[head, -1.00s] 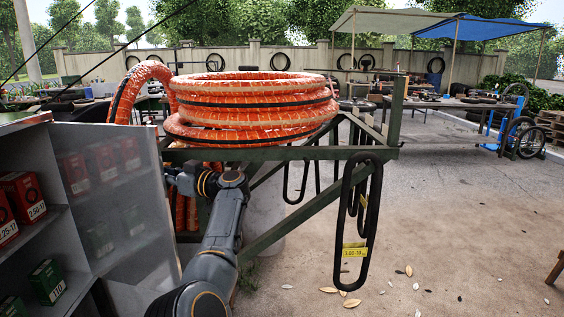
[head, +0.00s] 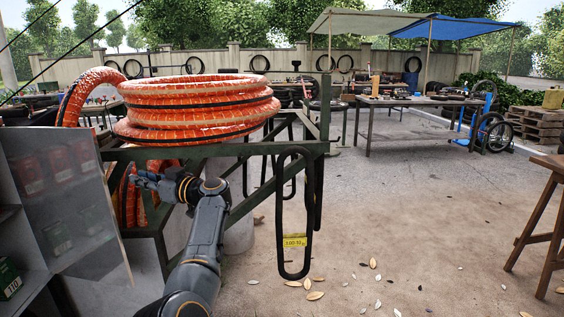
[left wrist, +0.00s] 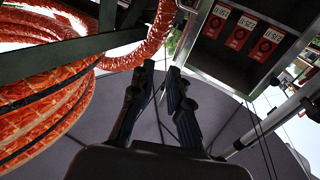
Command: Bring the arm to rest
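My left arm reaches up from the bottom of the head view. Its gripper (head: 140,179) is just below the coiled orange hose (head: 198,103), in front of the green metal stand (head: 235,149) that holds the coil. In the left wrist view, the two dark fingers of the gripper (left wrist: 158,82) stand apart with nothing between them. The hose (left wrist: 45,105) fills the left side of that view, close beside the fingers. I cannot tell from the head view whether the gripper touches the stand. My right gripper is in neither view.
A grey cabinet with an open door (head: 65,195) stands close on the left, with boxes inside (left wrist: 242,38). Black inner tubes (head: 295,215) hang from the stand's right end. A wooden table (head: 545,205) is at the right edge. The paved ground between is open, with scattered leaves.

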